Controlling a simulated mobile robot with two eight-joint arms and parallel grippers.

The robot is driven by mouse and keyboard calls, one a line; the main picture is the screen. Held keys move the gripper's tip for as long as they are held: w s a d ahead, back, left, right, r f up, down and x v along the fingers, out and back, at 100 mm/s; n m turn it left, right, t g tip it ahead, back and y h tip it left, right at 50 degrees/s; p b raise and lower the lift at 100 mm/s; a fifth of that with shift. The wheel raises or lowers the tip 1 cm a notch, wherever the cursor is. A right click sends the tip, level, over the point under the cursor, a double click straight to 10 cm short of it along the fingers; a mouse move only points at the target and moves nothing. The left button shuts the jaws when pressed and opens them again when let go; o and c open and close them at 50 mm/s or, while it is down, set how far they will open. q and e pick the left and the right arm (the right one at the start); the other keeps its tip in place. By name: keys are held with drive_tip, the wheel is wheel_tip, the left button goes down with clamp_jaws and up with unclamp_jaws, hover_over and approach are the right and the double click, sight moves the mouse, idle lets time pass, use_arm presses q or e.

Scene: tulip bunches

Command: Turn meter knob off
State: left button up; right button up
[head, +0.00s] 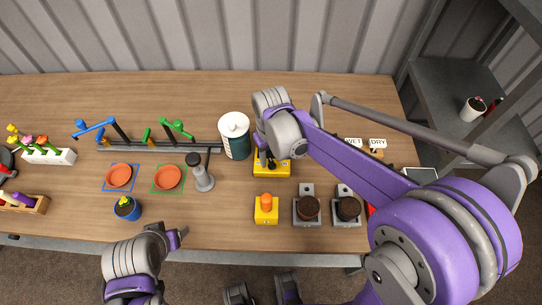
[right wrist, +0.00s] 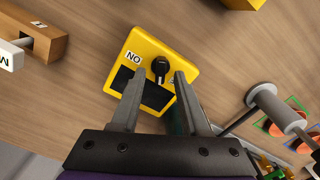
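The yellow meter (head: 286,168) sits on the table below my right gripper, which hides much of it in the head view. In the right wrist view, the meter (right wrist: 182,53) has a black knob (right wrist: 160,67), an "ON" label and a dark panel. My right gripper (right wrist: 159,73) is open, with its two fingers apart on either side of the knob. Whether they touch it I cannot tell. The right gripper (head: 267,157) also shows in the head view. My left gripper (head: 178,238) is at the table's front edge, away from the meter; its opening is unclear.
A dark green canister with white lid (head: 235,135) stands just left of the meter. A yellow box with an orange button (head: 266,208) and two dark round knobs (head: 308,208) are in front.

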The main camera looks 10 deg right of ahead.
sight(271, 161)
drive_tip(key=shift+r, duration=0.1)
use_arm(q)
drive_tip(key=shift+w+r+p, duration=0.15)
drive_tip(key=shift+r+p, duration=0.3)
drive_tip(key=shift+r, duration=0.05)
use_arm(e)
wheel_tip(271, 161, up, 11)
idle(0.4)
use_arm(q)
drive_tip(key=shift+w+r+p, duration=0.2)
drive_tip(key=shift+r+p, duration=0.3)
drive_tip(key=shift+r, duration=0.1)
drive_tip(key=shift+w+r+p, duration=0.15)
drive_tip(key=shift+r+p, duration=0.3)
drive_tip(key=shift+r, duration=0.15)
use_arm(e)
drive_tip(key=s+d+f+t, duration=0.1)
drive_tip(key=s+d, duration=0.1)
drive_tip(key=s, duration=0.3)
drive_tip(key=s+d+f+m+t, duration=0.1)
drive_tip(key=s+d+f+t, duration=0.1)
drive_tip(key=s, duration=0.3)
drive_tip(key=s+d+f+m+t, duration=0.1)
drive_tip(key=s+d+f+t, duration=0.1)
drive_tip(key=s, duration=0.3)
drive_tip(key=shift+d+f, duration=0.25)
drive_tip(key=shift+d, duration=0.05)
